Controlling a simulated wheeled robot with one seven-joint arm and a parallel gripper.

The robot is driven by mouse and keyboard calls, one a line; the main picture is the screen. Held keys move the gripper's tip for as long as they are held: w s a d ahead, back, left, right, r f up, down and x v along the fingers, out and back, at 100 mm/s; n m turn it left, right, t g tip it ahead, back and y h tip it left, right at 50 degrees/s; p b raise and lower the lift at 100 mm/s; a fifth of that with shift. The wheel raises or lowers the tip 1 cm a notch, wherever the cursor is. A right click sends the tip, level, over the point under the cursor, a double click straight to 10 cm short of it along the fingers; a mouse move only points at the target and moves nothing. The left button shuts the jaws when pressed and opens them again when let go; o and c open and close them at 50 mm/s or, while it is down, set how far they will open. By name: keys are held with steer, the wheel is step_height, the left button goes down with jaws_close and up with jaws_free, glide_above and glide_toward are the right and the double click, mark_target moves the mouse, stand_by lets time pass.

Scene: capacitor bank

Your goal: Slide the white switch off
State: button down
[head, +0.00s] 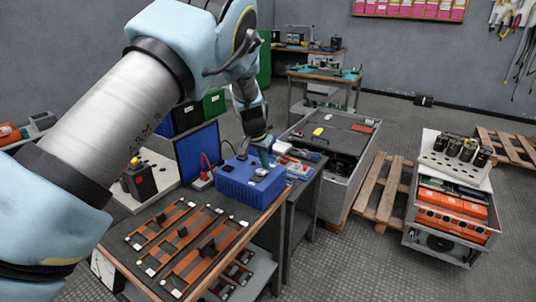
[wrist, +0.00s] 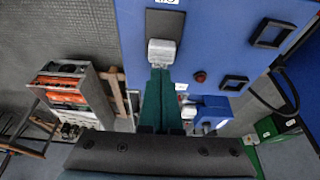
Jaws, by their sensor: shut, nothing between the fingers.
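The white switch (wrist: 162,52) sits on a dark plate (wrist: 166,22) on the blue panel in the wrist view. My gripper (wrist: 160,72) is shut, its green fingers pressed together and empty. Its fingertips are right at the lower edge of the switch in that view; I cannot tell whether they touch it. In the head view, my gripper (head: 265,164) points down at the far right of the blue box (head: 250,190), and the switch cannot be made out there.
A red button (wrist: 200,76) and dark square frames (wrist: 272,33) are on the blue panel beside the switch. In the head view, copper-coloured strips (head: 190,240) lie on the table in front of the box. A grey cart (head: 352,177) stands to the right.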

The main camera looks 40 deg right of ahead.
mark_target(260, 170)
steer(key=shift+s+a+r, duration=0.1)
steer(key=shift+s+a, duration=0.05)
steer(key=shift+a, duration=0.2)
steer(key=shift+a+b, duration=0.3)
steer(key=shift+a, duration=0.05)
steer(key=shift+s+a+b, duration=0.2)
steer(key=shift+a+b, duration=0.05)
steer(key=shift+a, duration=0.25)
steer(key=shift+s+a+b, duration=0.15)
steer(key=shift+a+b, duration=0.1)
steer(key=shift+a, duration=0.25)
steer(key=w+b+v, duration=0.1)
steer(key=b+v, duration=0.1)
steer(key=v, duration=0.8)
steer(key=shift+s+a+r, duration=0.15)
steer(key=shift+s+r, duration=0.2)
steer(key=shift+s, duration=0.1)
